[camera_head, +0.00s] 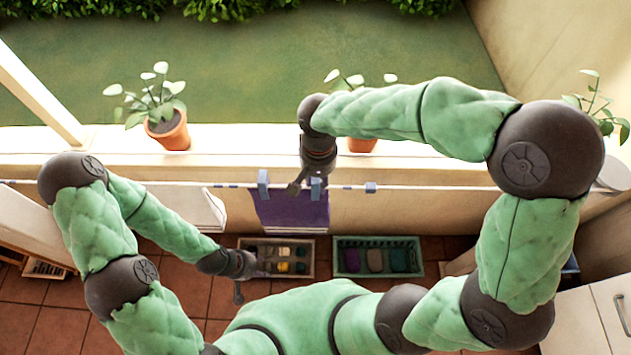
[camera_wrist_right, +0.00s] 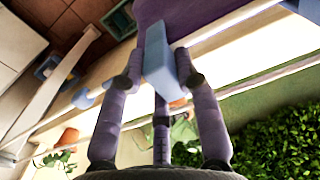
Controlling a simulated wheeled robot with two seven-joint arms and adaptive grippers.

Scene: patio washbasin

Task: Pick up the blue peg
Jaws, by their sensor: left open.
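The blue peg (camera_wrist_right: 158,58) sits at the clothesline (camera_head: 225,186), in front of the purple cloth (camera_head: 290,213). In the head view the peg (camera_head: 315,189) shows at the cloth's right upper part. My right gripper (camera_head: 304,187) is at the line. In the right wrist view its fingers (camera_wrist_right: 160,72) press on both sides of the peg, and a third finger is below it. Two more blue pegs are on the line, one to the left (camera_head: 263,183) and one to the right (camera_head: 370,187). My left gripper (camera_head: 239,290) is open and empty, low over the floor.
A tray with small items (camera_head: 243,243) and a green crate with dark contents (camera_head: 420,242) stand on the tiled floor. Potted plants (camera_head: 172,135) stand on the ledge (camera_head: 225,142) behind the line. A white cloth (camera_head: 195,205) hangs at left.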

